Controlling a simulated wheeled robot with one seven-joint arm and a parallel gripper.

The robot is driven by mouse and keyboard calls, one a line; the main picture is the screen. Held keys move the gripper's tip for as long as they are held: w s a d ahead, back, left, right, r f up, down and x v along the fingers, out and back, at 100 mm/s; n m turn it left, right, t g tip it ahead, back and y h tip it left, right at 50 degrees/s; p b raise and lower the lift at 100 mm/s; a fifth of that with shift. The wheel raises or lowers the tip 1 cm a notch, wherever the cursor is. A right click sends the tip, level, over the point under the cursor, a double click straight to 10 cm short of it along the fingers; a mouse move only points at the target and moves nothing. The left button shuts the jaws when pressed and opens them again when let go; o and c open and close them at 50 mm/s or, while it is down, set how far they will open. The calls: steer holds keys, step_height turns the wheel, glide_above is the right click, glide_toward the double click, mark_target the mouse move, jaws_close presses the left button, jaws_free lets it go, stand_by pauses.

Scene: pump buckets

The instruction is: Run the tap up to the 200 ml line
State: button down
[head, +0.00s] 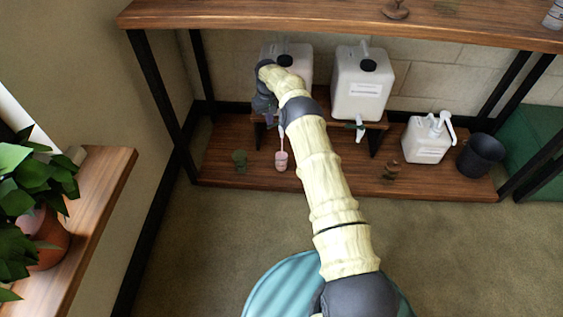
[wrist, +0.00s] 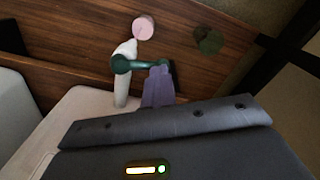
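The left white container (head: 300,62) stands on a small raised stand. Its tap (wrist: 125,75) is white with a green lever (wrist: 122,64) turned out to the right in the wrist view. My gripper (wrist: 160,75) has its purple fingers close together, with their tips at the lever's outer end; whether they press on it is unclear. In the head view my wrist hides much of the tap. A thin pale pink stream runs from the tap down to a small pink cup (head: 281,161) on the lower shelf. The cup (wrist: 143,28) also shows in the wrist view. Its lines and level are unreadable.
A second white container (head: 362,85) with its own tap stands to the right. Further right are a pump bottle (head: 425,140) and a black bucket (head: 481,155). A small green object (head: 240,160) sits left of the cup. The upper shelf (head: 340,22) overhangs.

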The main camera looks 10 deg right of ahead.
steer(key=shift+s+d+f, duration=0.2)
steer(key=shift+d+f, duration=0.2)
step_height(320, 180, up, 3)
steer(key=shift+w+f+p, duration=0.1)
steer(key=shift+p, duration=1)
steer(key=shift+a, duration=0.25)
steer(key=shift+w+r+p, duration=0.1)
steer(key=shift+r+p, duration=0.2)
steer(key=shift+r, duration=0.25)
step_height(320, 180, up, 3)
steer(key=shift+r+p, duration=0.2)
steer(key=shift+p, duration=1.05)
steer(key=shift+f, duration=0.1)
